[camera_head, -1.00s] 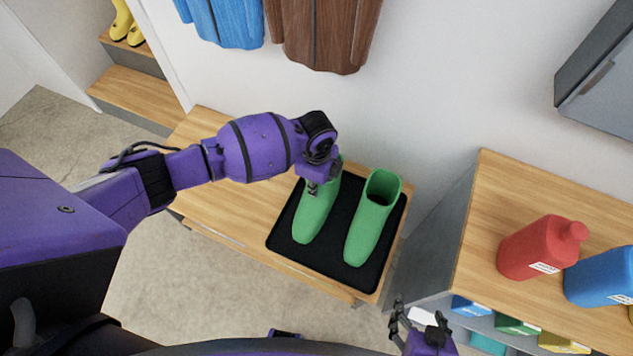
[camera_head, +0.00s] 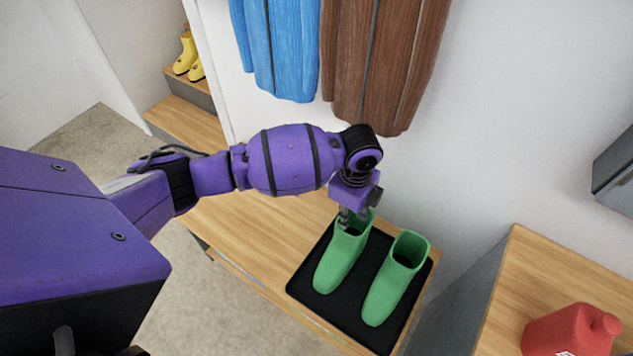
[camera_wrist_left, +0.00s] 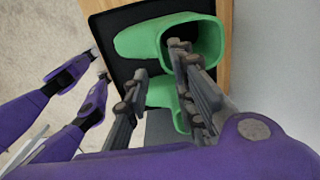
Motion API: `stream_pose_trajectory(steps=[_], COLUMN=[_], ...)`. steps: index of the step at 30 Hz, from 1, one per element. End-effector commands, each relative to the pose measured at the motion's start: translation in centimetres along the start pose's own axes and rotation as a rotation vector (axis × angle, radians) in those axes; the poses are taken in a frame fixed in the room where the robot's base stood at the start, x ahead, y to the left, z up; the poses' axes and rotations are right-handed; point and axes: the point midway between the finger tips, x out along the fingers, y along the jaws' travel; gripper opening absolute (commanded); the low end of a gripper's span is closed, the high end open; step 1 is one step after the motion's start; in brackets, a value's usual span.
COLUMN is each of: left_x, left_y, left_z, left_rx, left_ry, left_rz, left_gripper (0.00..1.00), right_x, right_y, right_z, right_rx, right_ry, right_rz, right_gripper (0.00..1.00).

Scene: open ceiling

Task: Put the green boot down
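Two green boots stand upright side by side on a black tray (camera_head: 302,288) on a wooden bench. The left boot (camera_head: 341,262) is under my left gripper (camera_head: 352,218), whose fingers are at its top opening and hide part of the rim. The right boot (camera_head: 393,287) stands clear, its opening facing up. In the left wrist view my left gripper (camera_wrist_left: 158,62) has its two fingers apart. One boot (camera_wrist_left: 148,40) shows beyond the fingertips, and part of the other (camera_wrist_left: 163,92) shows between the fingers.
The wooden bench (camera_head: 255,235) has bare room left of the tray. A wooden-topped cabinet (camera_head: 510,290) with a red bottle (camera_head: 570,332) stands to the right. Blue (camera_head: 278,50) and brown (camera_head: 383,60) garments hang behind. Yellow boots (camera_head: 187,55) stand on a step at the back left.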

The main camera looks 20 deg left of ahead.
Motion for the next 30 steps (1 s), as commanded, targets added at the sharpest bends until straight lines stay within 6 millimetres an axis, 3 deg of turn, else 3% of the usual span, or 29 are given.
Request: stream_pose_trajectory(steps=[5,10,15,20,23,26,30], left_x=[0.2,3.0,7.5,9.9,10.9,11.8,12.3], left_y=[0.2,2.0,5.7,8.8,11.1,14.0,19.1], left_z=[-0.1,-2.7,-7.4,-9.2,-8.6,-6.8,-2.5], left_rx=[-0.003,-0.084,-0.339,-0.656,-0.868,-1.079,-1.35], left_ry=[0.004,0.095,0.298,0.466,0.539,0.583,0.593], left_rz=[0.002,-0.025,-0.104,-0.193,-0.253,-0.322,-0.436], left_gripper=[0.24,0.24,0.24,0.24,0.24,0.24,0.24], right_x=[0.0,0.0,0.0,0.0,0.0,0.0,0.0], right_y=[0.0,0.1,0.2,0.2,0.1,0.1,0.1], right_z=[0.1,0.1,0.1,0.1,0.1,0.1,0.0], right_rx=[0.0,0.001,0.004,0.008,0.009,0.009,0.008], right_ry=[-0.002,-0.002,-0.001,0.0,0.0,0.0,0.001], right_rz=[0.001,0.003,0.006,0.007,0.007,0.006,0.006], right_gripper=[0.69,0.69,0.69,0.69,0.69,0.69,0.69])
